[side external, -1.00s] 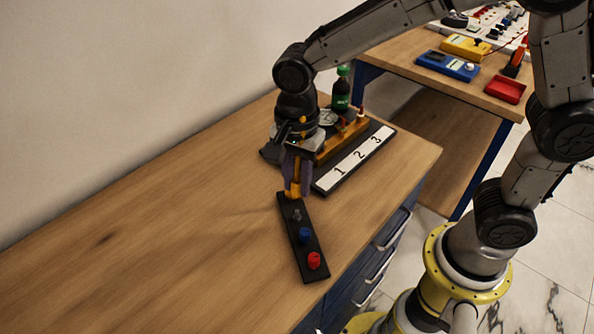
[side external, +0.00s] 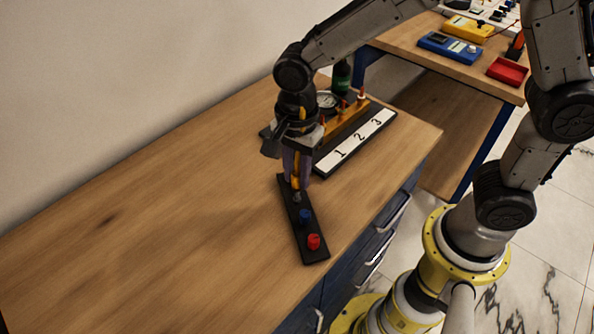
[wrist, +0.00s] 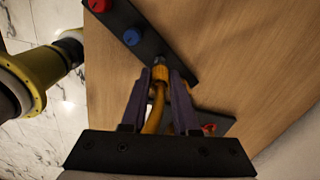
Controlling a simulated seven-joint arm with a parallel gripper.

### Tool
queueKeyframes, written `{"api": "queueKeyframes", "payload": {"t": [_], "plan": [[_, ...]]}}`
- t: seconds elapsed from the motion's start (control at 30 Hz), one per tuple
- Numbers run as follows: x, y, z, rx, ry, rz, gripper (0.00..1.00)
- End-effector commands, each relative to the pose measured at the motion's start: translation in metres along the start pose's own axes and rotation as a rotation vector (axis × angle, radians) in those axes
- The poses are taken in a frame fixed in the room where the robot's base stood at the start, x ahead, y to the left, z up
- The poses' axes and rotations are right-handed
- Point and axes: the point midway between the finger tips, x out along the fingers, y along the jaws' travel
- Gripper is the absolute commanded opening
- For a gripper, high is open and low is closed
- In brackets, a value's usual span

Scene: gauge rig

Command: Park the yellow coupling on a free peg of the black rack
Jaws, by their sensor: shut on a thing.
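My gripper (side external: 297,178) is shut on the yellow coupling (wrist: 160,73), with its fingers on either side of it. A yellow hose (wrist: 155,112) runs back from the coupling between the fingers. The black rack (side external: 313,249) lies on the bench and also shows in the wrist view (wrist: 180,70). A bare grey peg (side external: 297,197) stands on the rack just below the coupling in the side view. A blue coupling (side external: 305,215) and a red coupling (side external: 313,241) occupy other pegs. The fingers hide the rack's far end, and I cannot tell whether the coupling touches a peg.
Behind my gripper stands a yellow manifold (side external: 345,120) with red parts, a gauge (side external: 327,99) and a white strip numbered 1 2 3 (side external: 355,143). A dark bottle (side external: 341,78) stands behind. The bench (side external: 170,230) is clear at the left.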

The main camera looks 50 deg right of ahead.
Motion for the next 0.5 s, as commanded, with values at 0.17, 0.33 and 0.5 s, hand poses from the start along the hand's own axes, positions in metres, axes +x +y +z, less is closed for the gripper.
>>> {"api": "queueKeyframes", "payload": {"t": [0.17, 0.33, 0.5], "plan": [[-0.0005, -0.0004, 0.0004, 0.092, 0.000, -0.002, 0.00], [-0.0004, -0.0004, 0.0004, 0.092, 0.000, -0.001, 0.00], [-0.0004, -0.0002, 0.0003, 0.092, 0.000, -0.001, 0.00]]}}
